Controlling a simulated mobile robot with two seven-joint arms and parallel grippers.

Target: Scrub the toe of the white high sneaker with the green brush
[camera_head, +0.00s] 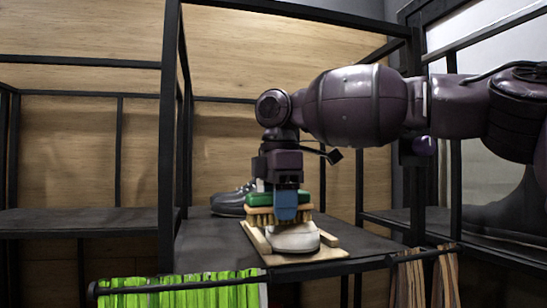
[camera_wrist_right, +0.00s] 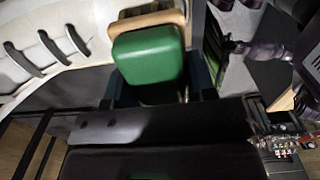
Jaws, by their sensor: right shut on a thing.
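The white high sneaker (camera_head: 292,238) stands on a light wooden board (camera_head: 327,239) on the dark shelf, its toe toward me. In the right wrist view its white side and dark laces (camera_wrist_right: 40,45) show at the upper left. My right gripper (camera_head: 286,207) points down over the toe and is shut on the green brush (camera_head: 249,199). The brush has a green top, a wooden body and tan bristles, which are at the sneaker's toe; I cannot tell how firmly they touch. In the right wrist view the green top (camera_wrist_right: 150,55) sits between the fingers. My left gripper is not in view.
A dark shoe (camera_head: 229,203) stands behind on the same shelf (camera_head: 205,247). Black frame posts rise around the shelf. A bright green striped cloth (camera_head: 180,292) hangs on a front rail, and brown cloths (camera_head: 408,285) hang at the right.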

